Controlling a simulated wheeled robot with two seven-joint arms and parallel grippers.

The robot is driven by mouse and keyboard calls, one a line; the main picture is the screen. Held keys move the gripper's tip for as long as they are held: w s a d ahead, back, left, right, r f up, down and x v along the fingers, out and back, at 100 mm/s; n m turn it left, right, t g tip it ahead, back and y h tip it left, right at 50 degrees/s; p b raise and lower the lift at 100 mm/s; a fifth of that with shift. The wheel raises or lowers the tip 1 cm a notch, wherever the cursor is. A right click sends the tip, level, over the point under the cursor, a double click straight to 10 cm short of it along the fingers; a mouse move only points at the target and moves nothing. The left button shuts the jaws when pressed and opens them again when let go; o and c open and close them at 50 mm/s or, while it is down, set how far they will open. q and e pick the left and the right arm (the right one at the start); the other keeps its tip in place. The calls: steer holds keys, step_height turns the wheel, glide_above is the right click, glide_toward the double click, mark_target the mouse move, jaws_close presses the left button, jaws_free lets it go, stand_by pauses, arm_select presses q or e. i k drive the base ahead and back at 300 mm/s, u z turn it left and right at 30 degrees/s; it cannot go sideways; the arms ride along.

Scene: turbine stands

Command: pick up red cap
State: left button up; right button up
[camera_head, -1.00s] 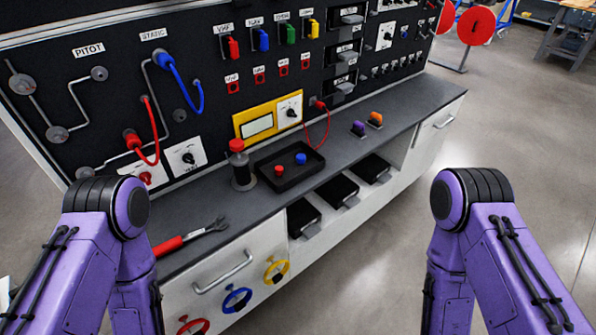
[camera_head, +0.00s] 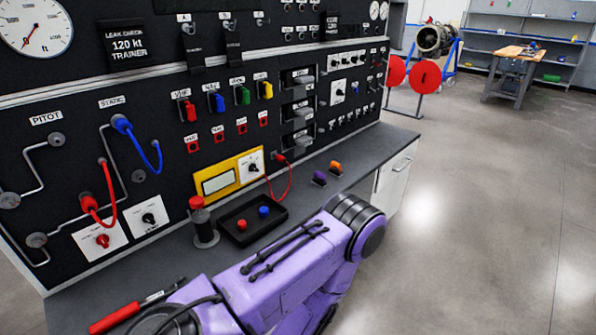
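A small red cap (camera_head: 241,225) sits in a shallow black tray (camera_head: 240,245) on the bench counter. A blue cap (camera_head: 264,211) is in the same tray, to its right. Left of the tray stands a dark cylinder (camera_head: 205,232) with a red top (camera_head: 197,202). One of my purple arms crosses the front of the counter, close in front of the tray. Neither gripper is in view, so I cannot see whether they hold anything.
A red-handled tool (camera_head: 127,313) lies at the front left of the counter (camera_head: 349,159). Purple (camera_head: 320,179) and orange (camera_head: 336,167) items lie right of the tray. The black panel with red hoses (camera_head: 110,192) rises behind. Open floor lies to the right.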

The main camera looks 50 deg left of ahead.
mark_target(241, 225)
steer(key=z, duration=0.1)
steer(key=i, duration=1.8)
steer(key=u, duration=3.2)
